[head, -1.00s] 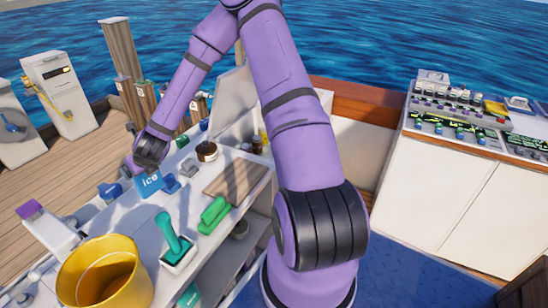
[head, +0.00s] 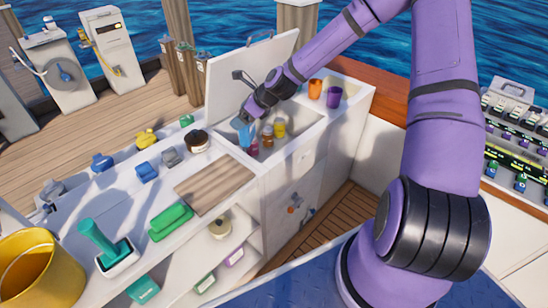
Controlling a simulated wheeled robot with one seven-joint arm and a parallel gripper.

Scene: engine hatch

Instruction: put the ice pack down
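The blue ice pack (head: 247,136) hangs below my gripper (head: 243,120) in the head view, near the left end of an open bin (head: 302,141) sunk in the counter. My gripper is shut on the ice pack, seen small and partly from behind my wrist. The bin's pale lid (head: 232,83) stands raised behind it. A dark red jar (head: 254,147), an amber jar (head: 267,136) and a yellow jar (head: 280,127) are in the bin beside the ice pack. I cannot tell whether the pack touches the bin or the jars.
An orange cup (head: 315,89) and a purple cup (head: 334,97) stand right of the bin. A brown board (head: 214,183), a green item (head: 171,221) and a dark-topped round jar (head: 197,140) lie on the counter to the left. A yellow bucket (head: 38,270) is at the lower left.

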